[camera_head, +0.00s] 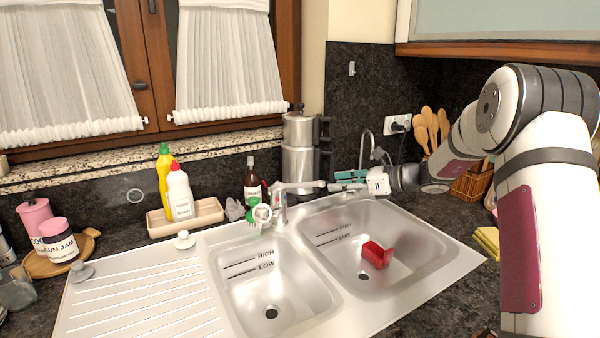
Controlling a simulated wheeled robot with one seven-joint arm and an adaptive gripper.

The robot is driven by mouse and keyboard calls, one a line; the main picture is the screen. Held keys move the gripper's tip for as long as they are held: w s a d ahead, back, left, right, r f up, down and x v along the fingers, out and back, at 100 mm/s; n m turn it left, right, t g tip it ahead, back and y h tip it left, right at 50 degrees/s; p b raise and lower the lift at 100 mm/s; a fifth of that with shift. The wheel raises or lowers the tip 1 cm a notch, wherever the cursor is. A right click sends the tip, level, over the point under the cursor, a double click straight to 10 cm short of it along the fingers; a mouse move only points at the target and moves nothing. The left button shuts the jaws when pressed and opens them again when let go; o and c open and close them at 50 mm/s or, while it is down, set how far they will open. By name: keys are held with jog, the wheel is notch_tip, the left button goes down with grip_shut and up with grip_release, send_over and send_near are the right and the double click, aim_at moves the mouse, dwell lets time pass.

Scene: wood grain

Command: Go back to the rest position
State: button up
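My gripper (333,181) hangs over the back edge of the sink, near the end of the faucet spout, at the end of my white and grey arm. It points left. Its two teal fingers show one above the other with a small gap, and I see nothing held between them. Whether it touches the faucet (281,205) cannot be told from this view.
The double sink (420,287) holds a red object (376,255) in its right basin. Bottles stand in a tray (157,229) at the back left. Metal pots (298,135) stand behind the faucet. Wooden spoons (428,118) are at right. A pink jar (36,216) is at left.

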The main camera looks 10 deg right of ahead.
jog(key=s+a+r+n+g+h, duration=0.2)
jog(key=s+a+r+n+g, duration=0.3)
jog(key=s, duration=0.6)
jog(key=s+a+r+n+g+h, duration=0.1)
jog(key=s+a+r+n+h, duration=0.15)
jog(key=s+a+n, duration=0.7)
jog(key=s+d+n+h, duration=0.2)
jog(key=s+n, duration=0.1)
jog(key=s, duration=0.5)
jog(key=s+d+f+n+h, duration=0.1)
jog(key=s+d+n+h, duration=0.1)
jog(key=s, duration=0.7)
jog(key=s+d+f+n+h, duration=0.1)
jog(key=s+d+n+h, duration=0.1)
jog(key=s+n, duration=0.4)
jog(key=s+d, duration=0.1)
jog(key=s, duration=0.2)
jog(key=shift+s+d+f+t+h, duration=0.15)
jog(key=shift+d+t+h, duration=0.2)
jog(key=shift+t, duration=0.05)
jog(key=shift+n, duration=0.25)
